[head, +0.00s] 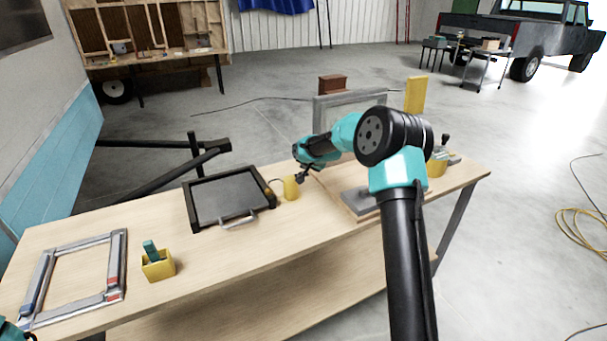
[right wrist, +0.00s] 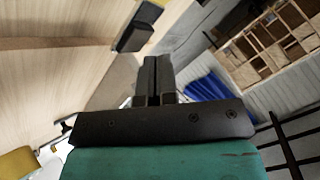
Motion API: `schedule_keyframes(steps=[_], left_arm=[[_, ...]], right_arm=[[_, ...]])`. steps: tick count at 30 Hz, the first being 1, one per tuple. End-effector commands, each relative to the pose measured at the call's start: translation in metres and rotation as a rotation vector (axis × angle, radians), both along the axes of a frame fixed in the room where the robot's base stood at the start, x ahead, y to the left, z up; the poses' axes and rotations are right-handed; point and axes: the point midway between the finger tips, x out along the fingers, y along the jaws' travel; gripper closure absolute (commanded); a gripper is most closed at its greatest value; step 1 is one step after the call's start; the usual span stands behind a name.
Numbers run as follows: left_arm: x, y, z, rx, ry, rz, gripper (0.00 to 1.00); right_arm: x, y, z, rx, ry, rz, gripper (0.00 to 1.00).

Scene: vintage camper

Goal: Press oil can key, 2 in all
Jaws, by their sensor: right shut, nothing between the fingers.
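A small yellow oil can (head: 291,188) with a thin dark spout stands on the workbench, just right of the black tray. My right gripper (head: 300,178) is at the can's upper right, fingers pointing down. In the right wrist view its two dark fingers (right wrist: 152,82) are together with nothing between them. I cannot tell whether the fingertips touch the can. No separate key on the can can be made out. Only a teal bit of my left arm shows in the bottom left corner; its fingers are out of view.
The black tray (head: 190,207) with a metal handle lies left of the can. A metal frame (head: 122,262) and a yellow box (head: 158,271) are farther left. A grey upright frame (head: 319,112) and a yellow block (head: 415,95) stand behind my right arm. Bare benchtop lies in front of the can.

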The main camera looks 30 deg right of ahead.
Motion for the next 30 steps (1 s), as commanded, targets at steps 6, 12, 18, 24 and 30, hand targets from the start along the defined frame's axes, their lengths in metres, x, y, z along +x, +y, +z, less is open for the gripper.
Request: schedule_keyframes(steps=[6, 12, 18, 24, 30], left_arm=[[0.000, 0.000, 0.000, 0.000, 0.000, 0.000, 0.57], [0.000, 0.000, 0.000, 0.000, 0.000, 0.000, 0.57], [0.000, 0.000, 0.000, 0.000, 0.000, 0.000, 0.57], [0.000, 0.000, 0.000, 0.000, 0.000, 0.000, 0.57], [0.000, 0.000, 0.000, 0.000, 0.000, 0.000, 0.57]], right_arm=[[0.000, 0.000, 0.011, 0.000, -0.002, -0.001, 1.00], [0.000, -0.001, 0.027, 0.000, -0.004, -0.001, 1.00], [0.000, 0.000, 0.042, 0.000, -0.002, -0.001, 1.00], [0.000, 0.000, 0.051, 0.000, -0.001, 0.000, 1.00], [0.000, 0.000, 0.050, 0.000, -0.001, -0.001, 1.00]])
